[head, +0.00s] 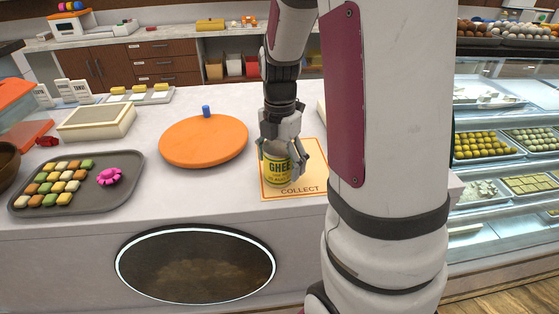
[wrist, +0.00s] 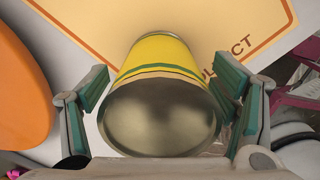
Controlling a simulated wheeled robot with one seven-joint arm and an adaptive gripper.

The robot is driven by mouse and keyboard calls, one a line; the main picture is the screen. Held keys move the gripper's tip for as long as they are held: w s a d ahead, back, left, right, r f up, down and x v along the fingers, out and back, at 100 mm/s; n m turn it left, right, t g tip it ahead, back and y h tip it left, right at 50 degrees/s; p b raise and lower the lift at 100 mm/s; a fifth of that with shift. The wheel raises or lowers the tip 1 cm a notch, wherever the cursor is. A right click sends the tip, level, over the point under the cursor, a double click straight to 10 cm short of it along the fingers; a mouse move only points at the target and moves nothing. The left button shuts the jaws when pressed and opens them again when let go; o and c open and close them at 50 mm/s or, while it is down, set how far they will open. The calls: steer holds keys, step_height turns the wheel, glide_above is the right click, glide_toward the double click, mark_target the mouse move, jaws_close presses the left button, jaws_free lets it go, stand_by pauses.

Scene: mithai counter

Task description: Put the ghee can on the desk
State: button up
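The ghee can (head: 277,172) is yellow with a green "GHEE" label. It appears to stand upright on the orange-bordered "COLLECT" mat (head: 309,182) on the counter (head: 225,192). In the wrist view the can's bare metal top (wrist: 160,118) faces me, with its yellow side (wrist: 158,58) beyond. My gripper (head: 292,160) is above and around the can, pointing down. Its two fingers (wrist: 161,88) are spread on either side of the can, with small visible gaps, so it looks open. The far side of the can is hidden.
An orange round lid or board (head: 204,143) with a blue knob lies left of the mat. A grey tray (head: 128,192) of sweets with a pink flower-shaped item sits farther left. A glass display case (head: 505,105) is at right. The counter's front strip is clear.

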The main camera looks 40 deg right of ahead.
step_height(320, 180, up, 11)
steer(key=shift+r+p, duration=0.15)
steer(key=shift+p, duration=0.15)
steer(key=shift+a+r, duration=0.15)
steer(key=shift+r, duration=0.4)
steer(key=s+a+r+m+t, duration=0.2)
steer(key=s+a+m+t, duration=0.2)
steer(key=s+a+m, duration=1.1)
steer(key=shift+s+a+r+m, duration=0.35)
steer(key=shift+a+m, duration=0.8)
steer(key=shift+m, duration=1.45)
